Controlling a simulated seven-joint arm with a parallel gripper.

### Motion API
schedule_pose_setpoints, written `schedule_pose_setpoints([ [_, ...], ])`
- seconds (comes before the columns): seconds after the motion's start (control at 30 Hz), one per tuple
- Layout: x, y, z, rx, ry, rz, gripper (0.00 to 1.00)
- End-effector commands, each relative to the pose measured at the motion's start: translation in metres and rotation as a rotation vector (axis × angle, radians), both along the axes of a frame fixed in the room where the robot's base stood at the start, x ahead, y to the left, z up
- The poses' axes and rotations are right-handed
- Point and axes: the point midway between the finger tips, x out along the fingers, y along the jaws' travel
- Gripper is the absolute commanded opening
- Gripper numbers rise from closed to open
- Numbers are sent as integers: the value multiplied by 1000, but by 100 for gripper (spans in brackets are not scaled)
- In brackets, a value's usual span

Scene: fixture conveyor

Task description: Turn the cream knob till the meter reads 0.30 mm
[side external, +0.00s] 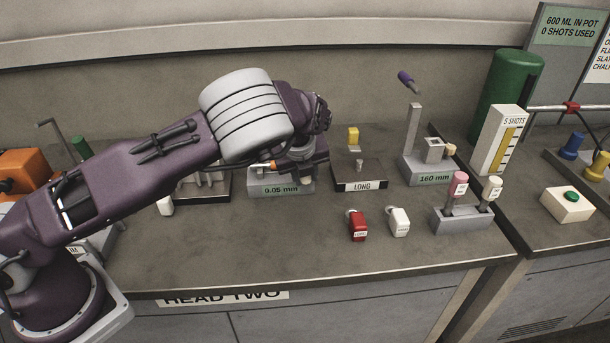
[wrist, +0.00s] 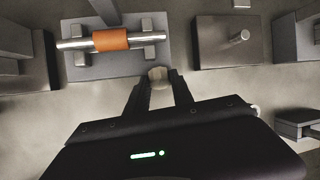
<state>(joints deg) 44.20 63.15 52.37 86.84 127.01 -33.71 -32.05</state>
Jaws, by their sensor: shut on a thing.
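The meter label (side external: 281,190) on the front of a grey fixture reads 0.05 mm in the side view. In the wrist view that fixture (wrist: 88,70) carries a steel rod with an orange collar (wrist: 111,39). The cream knob (wrist: 158,73) is at the fixture's front right corner in the wrist view. My gripper (wrist: 158,82) is shut on the knob, with a finger on each side.
To the right stand a LONG block (side external: 360,174) and a fixture labelled 160 mm (side external: 433,171). A two-lever block (side external: 462,218) stands at the right.

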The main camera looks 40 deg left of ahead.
Motion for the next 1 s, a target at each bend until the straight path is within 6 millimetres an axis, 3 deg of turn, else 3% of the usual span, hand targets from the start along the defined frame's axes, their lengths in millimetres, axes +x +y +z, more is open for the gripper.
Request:
schedule_pose_setpoints([
  [1.0,5,-5,-1,517,515,-420,0],
])
